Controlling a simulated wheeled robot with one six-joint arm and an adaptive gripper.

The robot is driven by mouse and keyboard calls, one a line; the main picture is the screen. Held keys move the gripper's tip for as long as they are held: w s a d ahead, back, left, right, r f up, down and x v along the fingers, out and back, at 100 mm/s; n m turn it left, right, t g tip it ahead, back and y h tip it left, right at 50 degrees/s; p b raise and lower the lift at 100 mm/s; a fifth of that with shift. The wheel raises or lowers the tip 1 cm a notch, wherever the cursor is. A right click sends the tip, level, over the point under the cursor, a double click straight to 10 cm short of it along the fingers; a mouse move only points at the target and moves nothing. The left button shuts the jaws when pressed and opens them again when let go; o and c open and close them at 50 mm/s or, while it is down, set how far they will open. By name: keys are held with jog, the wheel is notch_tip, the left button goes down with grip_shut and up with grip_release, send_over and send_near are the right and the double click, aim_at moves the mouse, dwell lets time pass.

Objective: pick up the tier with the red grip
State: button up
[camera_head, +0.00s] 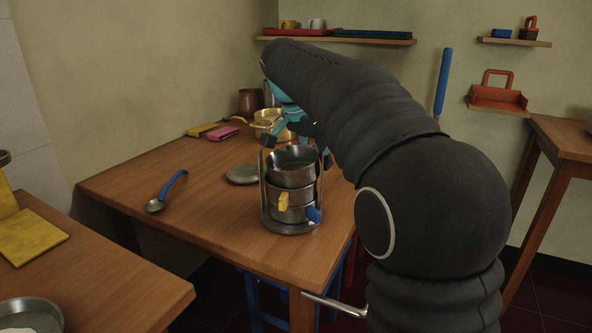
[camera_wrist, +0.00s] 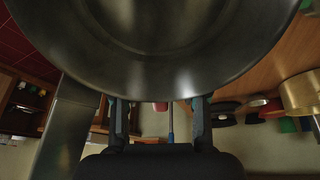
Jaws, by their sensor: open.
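A stack of round metal tiers (camera_head: 292,180) stands upright in a metal carrier (camera_head: 291,228) near the table's front corner. In the head view a yellow grip (camera_head: 283,201) and a blue grip (camera_head: 314,214) show on the lower tiers. I cannot make out a red grip on the top tier there. My gripper (camera_head: 296,143) is open at the far side of the top tier, partly hidden by it and my arm. In the wrist view a large metal tier (camera_wrist: 160,75) fills the top, and my open gripper (camera_wrist: 160,118) reaches toward its rim. A small red patch (camera_wrist: 160,106) shows between the fingers; it may be the grip.
A brass pot (camera_head: 270,122) stands close behind my gripper. A grey lid (camera_head: 242,174) and a blue-handled ladle (camera_head: 165,192) lie on the table left of the stack. Yellow and pink cloths (camera_head: 222,133) lie farther back.

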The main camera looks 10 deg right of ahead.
grip_shut()
dwell(0.4)
